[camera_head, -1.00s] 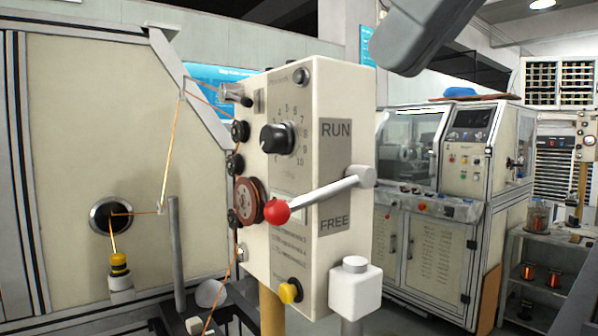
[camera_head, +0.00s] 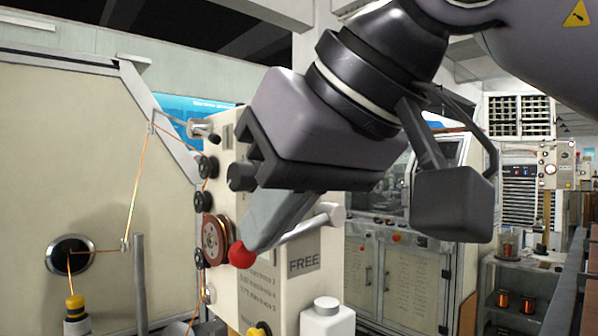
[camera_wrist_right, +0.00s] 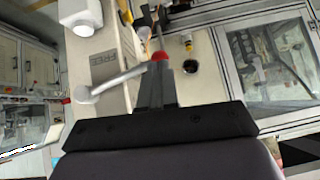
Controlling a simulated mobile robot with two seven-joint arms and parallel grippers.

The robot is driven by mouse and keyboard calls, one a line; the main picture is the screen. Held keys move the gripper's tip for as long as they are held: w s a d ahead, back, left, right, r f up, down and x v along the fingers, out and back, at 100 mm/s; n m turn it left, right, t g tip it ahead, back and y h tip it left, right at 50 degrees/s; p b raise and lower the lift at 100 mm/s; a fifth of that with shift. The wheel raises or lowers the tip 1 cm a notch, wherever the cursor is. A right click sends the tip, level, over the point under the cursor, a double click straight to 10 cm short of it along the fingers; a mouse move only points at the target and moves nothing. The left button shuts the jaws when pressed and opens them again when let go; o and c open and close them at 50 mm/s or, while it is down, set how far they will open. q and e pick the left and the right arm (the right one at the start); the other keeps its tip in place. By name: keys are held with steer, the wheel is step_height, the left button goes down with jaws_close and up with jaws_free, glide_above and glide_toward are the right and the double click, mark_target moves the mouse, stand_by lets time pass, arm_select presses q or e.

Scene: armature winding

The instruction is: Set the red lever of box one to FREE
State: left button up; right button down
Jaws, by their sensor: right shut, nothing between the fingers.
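The box (camera_head: 275,290) is cream, with a grey FREE label (camera_head: 304,262) on its side face. Its lever is a pale grey rod with a red ball (camera_head: 241,254) at the tip. The rod slopes down to the left from its pivot (camera_head: 331,212). My right gripper (camera_head: 252,240) is shut and empty, its fingertips at the red ball from above; I cannot tell whether they touch. In the right wrist view the red ball (camera_wrist_right: 159,56) shows just beyond the fingertips (camera_wrist_right: 157,66). My right arm hides the dial and RUN label. My left gripper is out of view.
Orange wire runs over black rollers (camera_head: 207,167) and a reddish-brown wheel (camera_head: 214,238) on the box's left side. A cabinet machine (camera_head: 400,285) and a shelf (camera_head: 510,270) stand behind on the right.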

steer(key=shift+w+a+f, duration=0.15)
steer(key=shift+w+f, duration=0.05)
steer(key=shift+f, duration=0.1)
steer(key=shift+n+t+h, duration=0.3)
steer(key=shift+h, duration=0.1)
step_height(320, 180, down, 4)
steer(key=shift+w+b, duration=0.1)
steer(key=shift+b, duration=0.25)
steer(key=shift+d+r+p, duration=0.2)
steer(key=shift+r+p, duration=0.6)
steer(key=shift+r, duration=0.15)
